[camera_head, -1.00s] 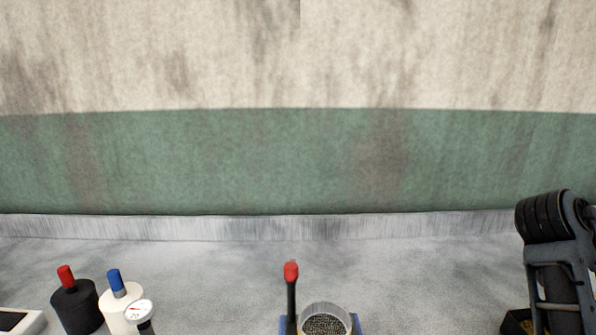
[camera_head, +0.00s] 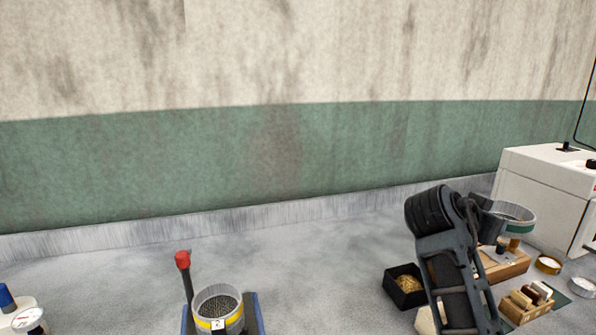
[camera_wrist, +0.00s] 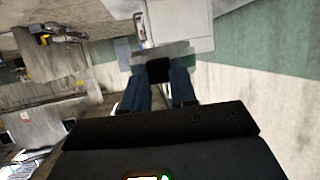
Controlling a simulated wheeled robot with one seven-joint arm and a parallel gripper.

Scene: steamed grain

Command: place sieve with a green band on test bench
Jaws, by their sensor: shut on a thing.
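A round grey metal sieve with a green band (camera_head: 520,229) is held up at the right of the head view, in front of the white machine. My gripper (camera_head: 493,222) is shut on its near side, partly hidden by my dark arm. In the wrist view, my two blue fingers (camera_wrist: 166,92) close on a dark part, with the sieve's pale wall (camera_wrist: 182,50) beyond them. The grey bench top (camera_head: 320,255) lies below; I cannot tell which part is the test bench.
A yellow-banded sieve (camera_head: 220,323) sits on a blue base beside a red-topped lever (camera_head: 183,260). A white machine (camera_head: 545,190) stands far right. The bench's middle is clear.

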